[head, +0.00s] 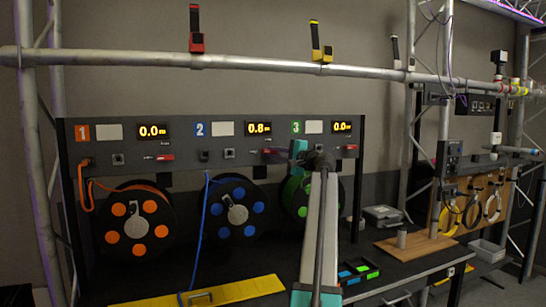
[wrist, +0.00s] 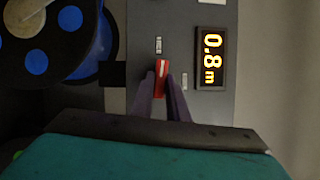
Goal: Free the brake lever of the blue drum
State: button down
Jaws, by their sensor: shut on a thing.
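The blue drum (head: 250,231) hangs under section 2 of the panel. Part of it shows at the upper left of the wrist view (wrist: 36,61). Its brake lever (wrist: 162,68) is the small red handle beside the 0.8 m display. My gripper (wrist: 162,84) is shut on this lever, one dark finger on each side, with the red end showing between them. In the head view my gripper (head: 276,153) reaches the panel from the right, and the lever is mostly hidden there.
The panel (head: 105,133) also carries an orange drum (head: 140,253) and a green drum (head: 296,212), partly behind my arm. A blue cable (head: 200,235) hangs down to a yellow board (head: 240,290) on the bench. A truss tube (head: 130,58) crosses above.

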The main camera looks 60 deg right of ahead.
jog(key=shift+r+n, duration=0.2)
jog(key=shift+n, duration=0.4)
jog(key=shift+g, duration=0.3)
jog(key=c, duration=1.7)
grip_release()
jog(key=shift+w, duration=0.1)
jog(key=shift+f, duration=0.1)
jog(key=b+v, duration=0.1)
jog(key=v, duration=1.3)
